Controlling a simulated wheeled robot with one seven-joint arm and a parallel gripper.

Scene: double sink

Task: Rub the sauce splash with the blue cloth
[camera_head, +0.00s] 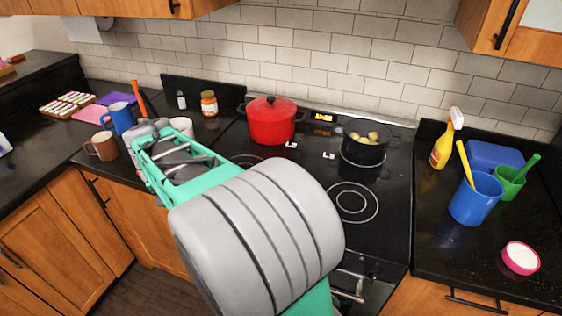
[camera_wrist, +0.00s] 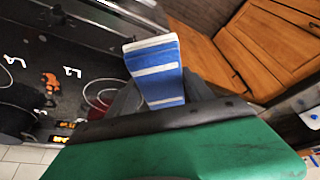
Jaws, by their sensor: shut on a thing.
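My gripper (camera_wrist: 160,97) is shut on the blue cloth (camera_wrist: 153,65), which has white stripes and sticks out beyond the fingers in the wrist view. An orange-red patch (camera_wrist: 50,82), which looks like the sauce splash, lies on the black cooktop at the left of the wrist view, with small white marks around it. The cloth is apart from the patch in that picture. In the head view my arm covers part of the cooktop (camera_head: 385,215); the gripper, cloth and patch cannot be made out there.
A red pot (camera_head: 270,121) and a black pot with food (camera_head: 365,150) stand at the back of the cooktop. Mugs (camera_head: 103,146) and jars (camera_head: 208,104) are at the left. A blue cup (camera_head: 476,199) and spray bottle (camera_head: 442,147) stand on the right counter.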

